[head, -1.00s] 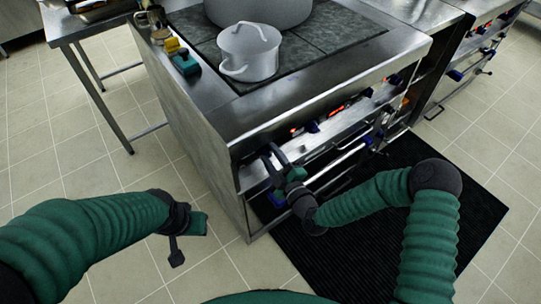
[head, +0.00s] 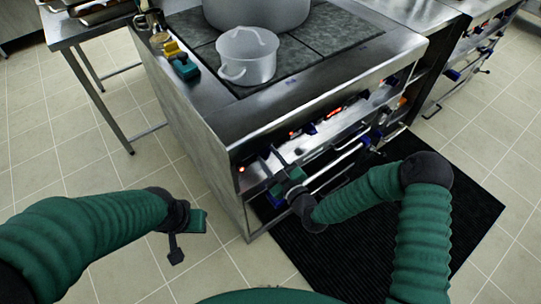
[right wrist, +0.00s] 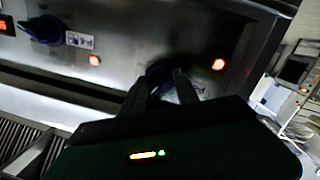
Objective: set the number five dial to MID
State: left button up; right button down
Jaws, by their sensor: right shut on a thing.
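The stove's front panel (head: 345,117) carries a row of blue dials with small red lights.
A rail (head: 345,160) runs below the dials. A black mat (head: 340,245) covers the floor in front.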

jog(key=m, duration=0.1)
jog(key=r+m+p, duration=0.1)
jog(key=m, duration=0.1)
jog(key=shift+w+a, duration=0.1)
jog(key=shift+a, duration=0.05)
jog(key=m, duration=0.3)
jog(key=shift+w+m+g+y+p, duration=0.1)
jog(key=shift+m+g+y+p, duration=0.2)
jog(key=shift+g+p, duration=0.1)
jog(key=m, duration=0.3)
jog(key=shift+w+d, duration=0.1)
jog(key=shift+d, duration=0.1)
jog(key=m+y, duration=0.1)
jog(key=m, duration=0.1)
jog(key=shift+d+m+g, duration=0.1)
jog(key=shift+m+g, duration=0.2)
jog(key=shift+m, duration=0.1)
jog(key=m, duration=0.2)
jog(key=shift+w+d+m, duration=0.1)
jog(key=shift+m, duration=0.2)
jog(key=shift+f+m+y+b, duration=0.15)
jog(key=shift+m+y+b, duration=0.2)
jog(key=shift+m, duration=0.95)
jog(key=shift+d+f+m+g+y+b, duration=0.15)
jog(key=shift+m+b, duration=0.3)
jog(key=shift+m, duration=0.65)
jog(key=shift+f+m+g+y+b, duration=0.2)
jog(key=shift+m+b, duration=0.2)
jog(key=shift+m, duration=0.7)
